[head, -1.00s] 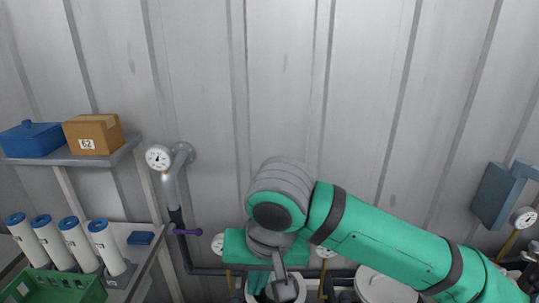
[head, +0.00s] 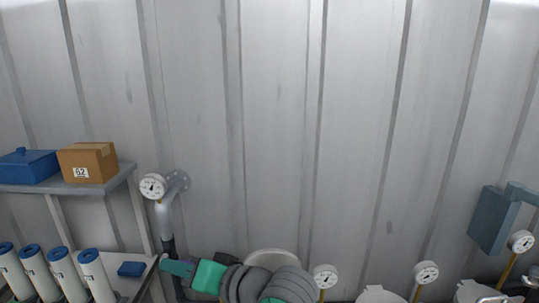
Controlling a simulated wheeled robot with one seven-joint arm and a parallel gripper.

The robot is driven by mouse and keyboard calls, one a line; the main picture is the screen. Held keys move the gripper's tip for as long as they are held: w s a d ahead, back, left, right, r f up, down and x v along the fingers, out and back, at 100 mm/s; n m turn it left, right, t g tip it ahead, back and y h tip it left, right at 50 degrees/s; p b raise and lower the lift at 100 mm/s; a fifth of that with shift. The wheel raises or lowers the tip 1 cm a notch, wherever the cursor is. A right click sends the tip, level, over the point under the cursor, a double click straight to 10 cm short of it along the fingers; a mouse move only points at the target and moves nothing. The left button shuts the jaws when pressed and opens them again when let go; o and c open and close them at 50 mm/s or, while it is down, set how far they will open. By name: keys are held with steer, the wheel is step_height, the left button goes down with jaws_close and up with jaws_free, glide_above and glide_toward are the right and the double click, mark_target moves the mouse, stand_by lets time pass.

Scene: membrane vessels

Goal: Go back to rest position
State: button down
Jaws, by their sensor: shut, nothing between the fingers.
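My gripper (head: 177,267) shows at the bottom of the head view, left of the middle. Its green fingers point left and are shut with nothing between them. They are in front of the lower part of the grey pipe with the gauge (head: 153,187), close to the purple handle (head: 164,257). I cannot tell whether they touch it. My folded grey and green arm lies along the bottom edge, right of the gripper.
A shelf (head: 122,180) at left holds a blue lidded box (head: 28,166) and a cardboard box marked 62 (head: 87,162). Below stand several white cylinders with blue caps (head: 92,272) and a small blue box (head: 131,269). White-lidded vessels and gauges (head: 426,273) line the bottom right. The wall above is clear.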

steer(key=w+d+f+m+t+h, duration=0.2)
steer(key=d+f+m+t+h, duration=0.3)
steer(key=f+m+t, duration=0.5)
steer(key=s+d+f+m+t+h, duration=0.1)
steer(key=s+d+f+h, duration=0.25)
steer(key=f, duration=0.35)
steer(key=s+d+f+h, duration=0.2)
steer(key=s+d+f, duration=0.15)
steer(key=f, duration=0.45)
steer(key=s+d+f+n+g+h, duration=0.1)
steer(key=s+d+f+n, duration=0.1)
steer(key=s, duration=0.7)
steer(key=s+d+f+n+h, duration=0.1)
steer(key=s+f+n, duration=0.3)
steer(key=s, duration=0.5)
steer(key=s+d+f+n+g+h, duration=0.1)
steer(key=s+d+f+n, duration=0.1)
steer(key=s, duration=0.8)
steer(key=shift+d+f+n+g, duration=0.35)
steer(key=shift+d+f, duration=0.4)
steer(key=shift+d, duration=0.25)
